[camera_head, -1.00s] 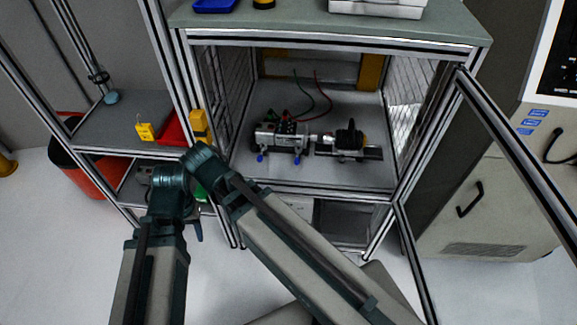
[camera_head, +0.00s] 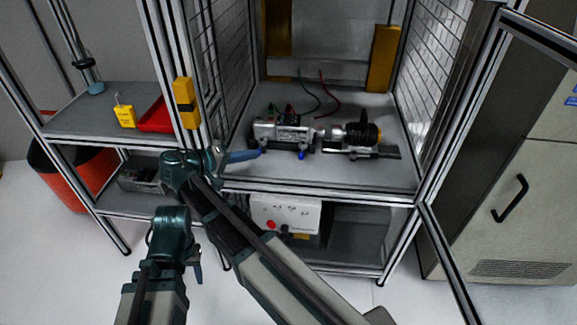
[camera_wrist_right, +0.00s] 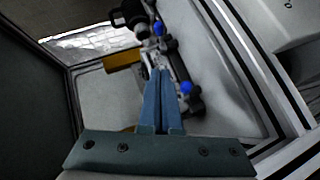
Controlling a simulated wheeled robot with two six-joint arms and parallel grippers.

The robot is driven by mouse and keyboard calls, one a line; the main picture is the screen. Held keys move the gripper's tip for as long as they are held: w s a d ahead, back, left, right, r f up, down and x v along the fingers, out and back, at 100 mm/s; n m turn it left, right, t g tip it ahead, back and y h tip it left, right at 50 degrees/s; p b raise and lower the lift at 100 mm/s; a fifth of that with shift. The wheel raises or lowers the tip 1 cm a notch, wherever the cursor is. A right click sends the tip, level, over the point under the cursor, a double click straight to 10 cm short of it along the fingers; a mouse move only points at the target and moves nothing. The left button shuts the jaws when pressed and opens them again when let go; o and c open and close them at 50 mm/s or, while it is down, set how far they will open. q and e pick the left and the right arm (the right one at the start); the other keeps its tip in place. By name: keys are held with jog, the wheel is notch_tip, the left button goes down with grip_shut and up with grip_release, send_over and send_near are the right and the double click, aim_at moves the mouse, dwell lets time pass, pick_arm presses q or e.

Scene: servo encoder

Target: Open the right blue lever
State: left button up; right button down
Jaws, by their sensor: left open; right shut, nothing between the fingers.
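The servo assembly (camera_head: 285,132) lies on the cabinet shelf, with two blue levers along its front side. The right blue lever (camera_head: 302,155) hangs at the front; it also shows near the top of the right wrist view (camera_wrist_right: 159,28). The left blue lever (camera_wrist_right: 186,88) is just right of my right gripper's fingers in the right wrist view. My right gripper (camera_head: 250,155) is shut and empty, its tips close to the left lever in the head view; I cannot tell whether they touch. My left gripper (camera_head: 198,270) hangs low outside the cabinet, open and mostly hidden.
The cabinet's metal front edge (camera_head: 340,194) runs below the assembly. A corner post with a yellow block (camera_head: 184,102) stands at left. A side shelf holds a red bin (camera_head: 157,118) and a yellow tag (camera_head: 124,115). The open door frame (camera_head: 447,130) stands at right.

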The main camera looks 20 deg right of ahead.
jog(key=shift+w, duration=0.25)
jog(key=b+x, duration=0.3)
jog(key=x, duration=0.6)
jog(key=shift+d+f, duration=0.1)
jog(key=shift+d, duration=0.15)
jog(key=d, duration=0.1)
jog(key=s+d+f+b, duration=0.1)
jog(key=shift+s+d+f, duration=0.1)
jog(key=shift+s+d, duration=0.2)
jog(key=shift+d, duration=0.05)
jog(key=shift+s+d+f+b, duration=0.15)
jog(key=shift+s+d+b, duration=0.15)
jog(key=shift+d, duration=0.1)
